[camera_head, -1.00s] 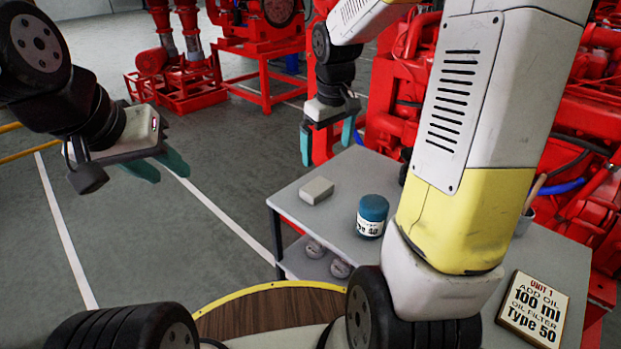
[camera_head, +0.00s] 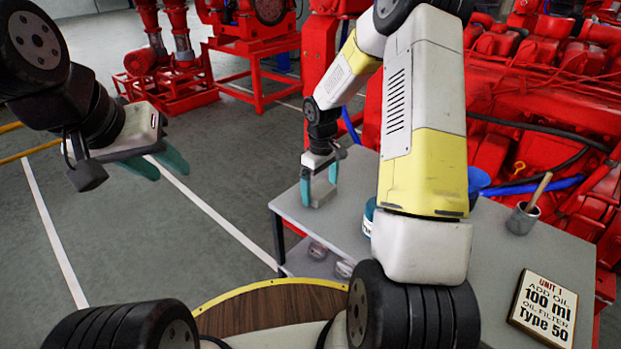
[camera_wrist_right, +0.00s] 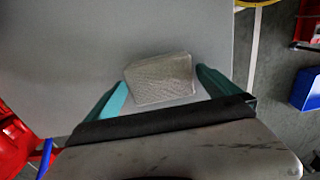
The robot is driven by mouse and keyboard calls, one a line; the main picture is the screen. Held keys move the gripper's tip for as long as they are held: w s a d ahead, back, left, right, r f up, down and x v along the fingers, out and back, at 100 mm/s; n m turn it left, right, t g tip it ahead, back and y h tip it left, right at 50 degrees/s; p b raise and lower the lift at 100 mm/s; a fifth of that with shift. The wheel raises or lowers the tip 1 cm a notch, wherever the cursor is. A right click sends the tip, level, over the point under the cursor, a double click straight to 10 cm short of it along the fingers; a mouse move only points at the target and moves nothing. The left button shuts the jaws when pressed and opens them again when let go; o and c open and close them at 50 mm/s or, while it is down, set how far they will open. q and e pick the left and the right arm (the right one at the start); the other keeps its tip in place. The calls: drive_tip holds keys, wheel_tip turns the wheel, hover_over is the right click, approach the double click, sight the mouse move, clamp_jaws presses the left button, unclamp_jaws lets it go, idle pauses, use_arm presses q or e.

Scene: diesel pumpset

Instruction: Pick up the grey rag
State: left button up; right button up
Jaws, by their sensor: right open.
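The grey rag (camera_wrist_right: 160,80) is a small folded block on the grey table (camera_head: 290,206). It lies between the fingertips of my right gripper (camera_wrist_right: 160,88) in the right wrist view, with a gap on at least the left side. In the head view my right gripper (camera_head: 319,192) points down over the rag (camera_head: 322,192), which shows partly between its teal fingers. The right gripper is open. My left gripper (camera_head: 160,168) is at the left, over the floor and away from the table, with its teal fingers visible; their gap is hard to judge.
A blue jar (camera_head: 368,217) on the table is partly hidden by my right arm. A grey cup with a wooden handle (camera_head: 522,218) and a sign (camera_head: 543,308) stand to the right. Red engine machinery (camera_head: 540,110) is behind the table. Tins sit on the lower shelf.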

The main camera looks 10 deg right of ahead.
sight(320, 189)
drive_tip(key=shift+f, duration=0.5)
drive_tip(key=shift+c, duration=0.2)
drive_tip(key=c, duration=1.1)
drive_tip(key=shift+r, duration=0.1)
drive_tip(key=shift+c, duration=0.2)
wheel_tip(320, 189, up, 10)
drive_tip(key=shift+f, duration=0.1)
